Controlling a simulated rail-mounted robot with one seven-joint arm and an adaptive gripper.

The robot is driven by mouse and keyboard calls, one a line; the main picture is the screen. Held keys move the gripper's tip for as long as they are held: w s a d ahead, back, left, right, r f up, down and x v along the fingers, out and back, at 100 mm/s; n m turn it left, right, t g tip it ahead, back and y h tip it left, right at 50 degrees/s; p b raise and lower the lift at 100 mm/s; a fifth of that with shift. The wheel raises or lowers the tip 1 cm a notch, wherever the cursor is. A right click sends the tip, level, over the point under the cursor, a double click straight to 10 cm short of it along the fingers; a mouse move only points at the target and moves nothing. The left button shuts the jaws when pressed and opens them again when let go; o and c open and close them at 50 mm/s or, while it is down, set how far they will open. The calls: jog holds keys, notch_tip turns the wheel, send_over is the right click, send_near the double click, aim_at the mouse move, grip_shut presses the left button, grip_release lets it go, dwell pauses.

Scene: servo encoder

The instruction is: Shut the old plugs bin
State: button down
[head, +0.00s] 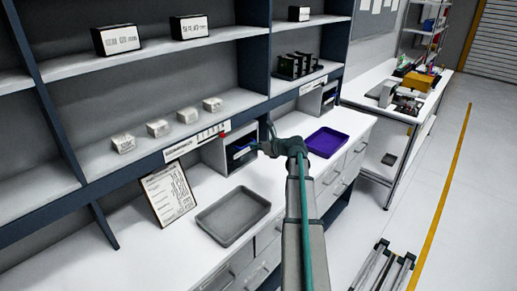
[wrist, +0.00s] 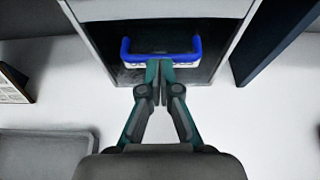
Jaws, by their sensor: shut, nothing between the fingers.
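The bin in front of me has a dark front and a blue U-shaped handle (wrist: 160,48). It sits in a light grey housing (wrist: 160,9) on the white counter. In the head view the blue handle (head: 242,152) shows at the housing's opening, left of my gripper (head: 264,148). I cannot read a name on this bin or tell how far it stands open. In the wrist view my gripper (wrist: 159,70) is shut and empty. Its fingertips are at the handle's lower middle; I cannot tell whether they touch it.
A grey tray (head: 233,216) and a leaning printed board (head: 168,193) are on the counter to the left. A purple tray (head: 326,142) lies to the right. A second housing (head: 322,98) stands farther along. Shelves with small boxes (head: 158,128) hang above. A dark upright (wrist: 275,45) is close right.

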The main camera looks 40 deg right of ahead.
jog(key=shift+w+a+r+p, duration=0.1)
jog(key=shift+w+r+p, duration=0.1)
jog(key=shift+w, duration=0.25)
jog(key=shift+w+a+r+p, duration=0.1)
jog(key=shift+w+r, duration=0.05)
jog(key=shift+w, duration=0.25)
jog(key=shift+s, duration=0.1)
